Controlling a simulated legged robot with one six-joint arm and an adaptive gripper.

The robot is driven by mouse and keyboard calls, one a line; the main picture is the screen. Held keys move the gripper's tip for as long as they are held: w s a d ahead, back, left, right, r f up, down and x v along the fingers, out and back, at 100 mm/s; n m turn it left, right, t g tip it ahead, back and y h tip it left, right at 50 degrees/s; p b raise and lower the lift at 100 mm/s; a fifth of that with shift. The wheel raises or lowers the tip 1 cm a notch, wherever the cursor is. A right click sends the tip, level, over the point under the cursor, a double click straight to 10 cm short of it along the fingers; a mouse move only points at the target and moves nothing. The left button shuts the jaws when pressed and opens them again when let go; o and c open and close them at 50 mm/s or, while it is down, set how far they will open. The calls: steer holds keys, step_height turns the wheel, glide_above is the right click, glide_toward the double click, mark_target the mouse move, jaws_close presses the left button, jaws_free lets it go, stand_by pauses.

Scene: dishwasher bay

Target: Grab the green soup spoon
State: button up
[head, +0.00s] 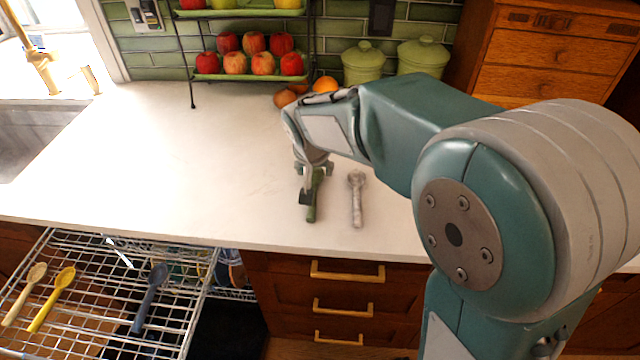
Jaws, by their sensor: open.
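The green soup spoon (311,213) lies on the white counter near its front edge, its handle end toward me. My gripper (309,192) is pointed down over the spoon's middle and far part and hides some of it. The jaws are open around or just above the spoon; I cannot tell whether they touch it. A grey spoon (357,200) lies on the counter just to the right of the green one, apart from it.
A wire dishwasher rack (196,306) at lower left holds a cream spoon (22,294), a yellow spoon (52,299) and a dark blue spoon (150,297). Apples on a tiered stand (191,76), oranges (326,85) and green canisters (363,65) stand behind. The counter's left is clear.

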mark_target(313, 186)
steer(key=x, duration=0.2)
steer(key=a+x, duration=0.1)
steer(key=x, duration=0.1)
steer(key=shift+w+f, duration=0.1)
steer(key=shift+f, duration=0.2)
steer(key=x, duration=0.4)
steer(key=shift+w+d+f, duration=0.1)
steer(key=shift+w+d, duration=0.2)
steer(key=shift+d, duration=0.05)
steer(key=shift+w+f, duration=0.1)
steer(key=shift+f, duration=0.15)
steer(key=shift+a, duration=0.2)
steer(key=shift+c, duration=0.9)
steer(key=shift+d, duration=0.1)
jaws_close()
